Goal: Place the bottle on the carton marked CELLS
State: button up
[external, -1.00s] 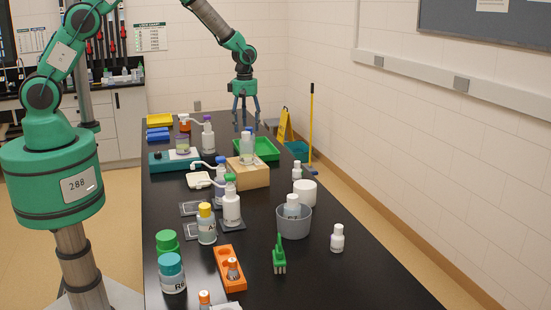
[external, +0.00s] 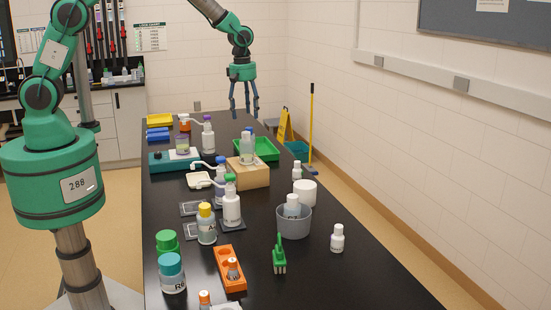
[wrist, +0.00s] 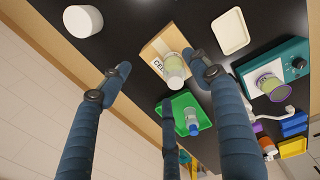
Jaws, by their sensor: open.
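The tan carton (external: 250,179) stands on the black bench; part of its label, starting "CE", shows in the wrist view (wrist: 157,62). A clear bottle (external: 247,153) with a pale cap stands upright on the carton; it also shows in the wrist view (wrist: 174,72). A blue-capped bottle (wrist: 193,121) stands at the green tray (wrist: 174,107), behind the carton in the external view. My gripper (external: 244,114) is open and empty, its three fingers pointing down above the bench's far end, beyond the carton and apart from both bottles.
A white round tub (external: 305,193) and a grey pot (external: 293,222) holding a bottle stand right of the carton. A teal device (external: 166,162) and a white dish (external: 199,180) lie to its left. Several bottles crowd the nearer bench; its right strip is mostly clear.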

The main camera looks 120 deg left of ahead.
jog(key=w+d+r+m+t+y, duration=0.1)
jog(key=d+r+m, duration=0.6)
jog(key=d+r, duration=0.6)
jog(key=d+r+m+t, duration=0.1)
jog(key=d+r+m, duration=0.7)
jog(key=d, duration=0.9)
jog(key=s+d+r+m+t, duration=0.1)
jog(key=s+d+r+m, duration=0.1)
jog(key=s+d+m, duration=0.2)
jog(key=s+d+r+m+t+h, duration=0.1)
jog(key=s+d+r+m, duration=0.2)
jog(key=s+d, duration=0.5)
jog(key=s+d+r+m+t, duration=0.1)
jog(key=s+d+m, duration=0.5)
jog(key=d, duration=0.6)
jog(key=shift+v, duration=0.9)
jog(key=shift+w, duration=0.1)
notch_tip(320, 180, down, 17)
jog(key=b, duration=1.7)
jog(key=shift+f+b, duration=0.2)
jog(key=shift+b, duration=0.1)
